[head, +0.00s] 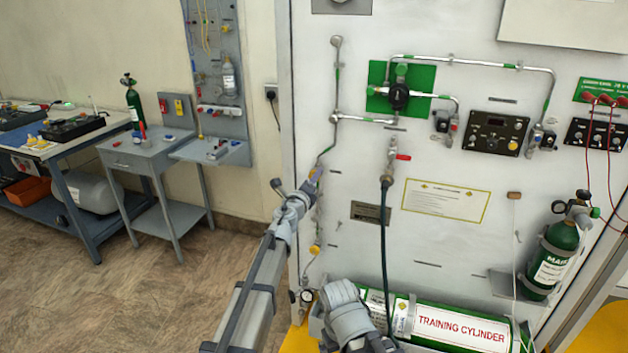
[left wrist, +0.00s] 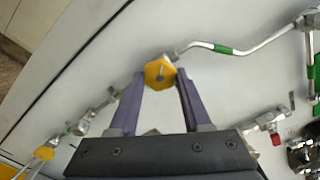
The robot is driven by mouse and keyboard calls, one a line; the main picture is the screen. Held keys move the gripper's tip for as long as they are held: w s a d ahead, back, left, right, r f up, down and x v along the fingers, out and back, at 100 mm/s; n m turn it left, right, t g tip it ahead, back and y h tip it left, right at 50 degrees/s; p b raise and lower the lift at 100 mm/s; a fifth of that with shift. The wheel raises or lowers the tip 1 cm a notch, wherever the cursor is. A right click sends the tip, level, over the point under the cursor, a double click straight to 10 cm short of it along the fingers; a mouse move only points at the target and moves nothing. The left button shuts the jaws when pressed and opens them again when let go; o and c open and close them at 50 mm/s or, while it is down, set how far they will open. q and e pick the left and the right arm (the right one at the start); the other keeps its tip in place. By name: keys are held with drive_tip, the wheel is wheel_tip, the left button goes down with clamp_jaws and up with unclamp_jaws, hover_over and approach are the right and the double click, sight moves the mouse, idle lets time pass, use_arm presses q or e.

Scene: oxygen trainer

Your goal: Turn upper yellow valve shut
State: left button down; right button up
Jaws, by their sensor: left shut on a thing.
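The upper yellow valve (left wrist: 159,70) is a yellow knob on the thin metal pipe of the white panel. It shows in the left wrist view between the two purple fingertips of my left gripper (left wrist: 160,82). The gripper is shut on the knob, one finger at each side. In the head view my left gripper (head: 314,174) reaches the pipe at the panel's left edge and mostly hides this valve. A lower yellow valve (head: 315,249) sits further down the same pipe line. Part of my right arm shows at bottom centre; its gripper cannot be seen.
The white panel (head: 440,240) carries pipes, a red-handled valve (head: 403,157) with a dark hose (head: 384,240), and a gauge (head: 307,296). A training cylinder (head: 450,325) lies along the bottom. A small green cylinder (head: 553,258) hangs at right. Open floor lies at left.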

use_arm(q)
drive_tip(key=shift+a+f+m, duration=0.1)
drive_tip(key=shift+m, duration=4.2)
drive_tip(key=shift+c, duration=1.8)
unclamp_jaws()
drive_tip(key=v, duration=0.7)
drive_tip(key=shift+s, duration=0.35)
drive_tip(key=shift+s+a, duration=0.1)
drive_tip(key=shift+a, duration=0.05)
